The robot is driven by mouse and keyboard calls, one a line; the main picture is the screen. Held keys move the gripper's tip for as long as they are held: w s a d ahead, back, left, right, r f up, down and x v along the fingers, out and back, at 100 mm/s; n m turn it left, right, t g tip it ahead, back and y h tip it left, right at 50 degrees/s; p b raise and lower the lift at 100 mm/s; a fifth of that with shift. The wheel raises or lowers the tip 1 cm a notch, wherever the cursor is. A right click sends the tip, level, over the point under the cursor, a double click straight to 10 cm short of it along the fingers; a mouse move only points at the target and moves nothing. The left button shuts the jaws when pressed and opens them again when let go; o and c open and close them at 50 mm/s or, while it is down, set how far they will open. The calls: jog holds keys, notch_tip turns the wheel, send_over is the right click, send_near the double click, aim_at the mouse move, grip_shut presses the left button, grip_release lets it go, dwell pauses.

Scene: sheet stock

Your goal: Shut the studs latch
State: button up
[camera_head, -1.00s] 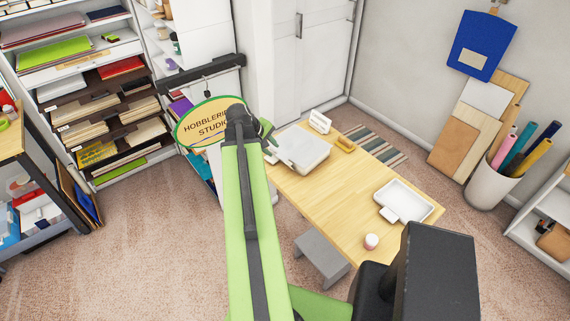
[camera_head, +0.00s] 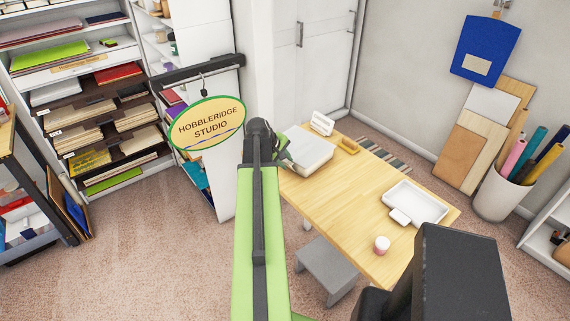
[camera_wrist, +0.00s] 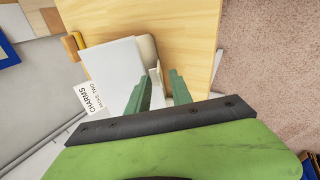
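A pale flat box (camera_head: 308,150) lies at the far left end of the wooden table; it also shows in the wrist view (camera_wrist: 112,68). I read no "studs" label on it. In the wrist view, a small white upright tab (camera_wrist: 156,84), perhaps a latch, stands at the box's near edge. My gripper (camera_wrist: 158,88) is open, with its two green fingers on either side of this tab. Whether they touch it I cannot tell. In the head view my gripper (camera_head: 284,146) is at the box's left side, mostly hidden behind my wrist.
A white card reading "CHARMS" (camera_wrist: 94,97) stands behind the box. A yellow-brown block (camera_head: 348,146), a white tray (camera_head: 416,197) and a small pink-and-white jar (camera_head: 382,244) are on the table (camera_head: 360,200). A round hanging sign (camera_head: 208,124) is left of my wrist. A grey stool (camera_head: 326,268) stands below.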

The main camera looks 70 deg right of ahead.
jog(key=shift+c, duration=0.5)
grip_shut()
